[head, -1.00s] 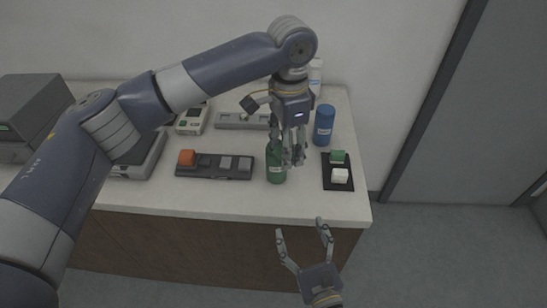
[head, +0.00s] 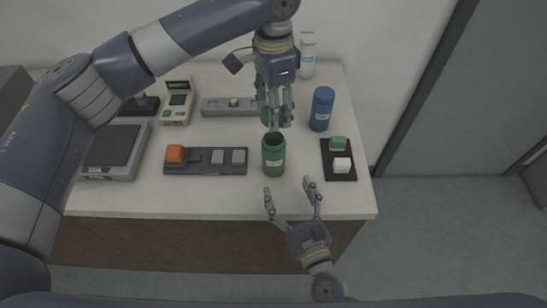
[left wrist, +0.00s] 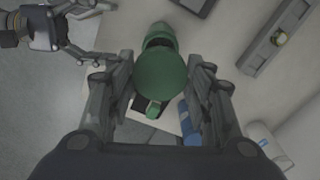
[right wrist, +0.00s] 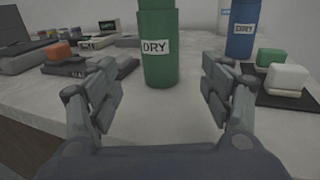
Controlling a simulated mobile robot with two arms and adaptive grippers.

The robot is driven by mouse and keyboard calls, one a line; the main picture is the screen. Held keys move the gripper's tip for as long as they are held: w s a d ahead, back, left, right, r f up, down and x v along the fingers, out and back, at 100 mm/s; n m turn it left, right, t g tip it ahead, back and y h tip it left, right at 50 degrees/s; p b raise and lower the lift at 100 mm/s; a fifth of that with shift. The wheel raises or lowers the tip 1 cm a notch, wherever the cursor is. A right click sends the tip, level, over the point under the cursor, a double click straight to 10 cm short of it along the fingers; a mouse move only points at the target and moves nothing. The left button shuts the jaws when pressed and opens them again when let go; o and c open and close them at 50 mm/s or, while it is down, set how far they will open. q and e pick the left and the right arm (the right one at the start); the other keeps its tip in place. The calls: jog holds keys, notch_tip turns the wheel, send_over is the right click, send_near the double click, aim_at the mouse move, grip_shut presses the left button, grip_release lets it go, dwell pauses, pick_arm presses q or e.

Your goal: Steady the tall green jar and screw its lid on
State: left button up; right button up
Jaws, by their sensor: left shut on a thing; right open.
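The tall green jar (head: 273,158) stands upright near the front edge of the counter, its dark mouth open at the top. In the right wrist view the jar (right wrist: 159,66) bears a DRY label. My left gripper (head: 276,122) is shut on the green lid (head: 265,115), above and slightly behind the jar's mouth; the lid (left wrist: 161,75) fills the middle of the left wrist view and partly hides the jar. My right gripper (head: 288,188) is open and empty at the front of the jar, with its fingers spread toward it and apart from it.
A blue jar (head: 321,110) stands behind right. A black pad (head: 339,174) with a green block (head: 338,143) and white block (head: 342,165) lies right. A dark strip (head: 205,168) with an orange block (head: 175,153) lies left. A white bottle (head: 307,58) stands at the back.

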aim_at(277, 166)
jog(key=x, duration=1.1)
jog(key=c, duration=1.6)
pick_arm(q)
jog(key=shift+f, duration=2.5)
jog(key=shift+f, duration=0.1)
jog(key=shift+f, duration=0.75)
jog(key=shift+f, duration=0.6)
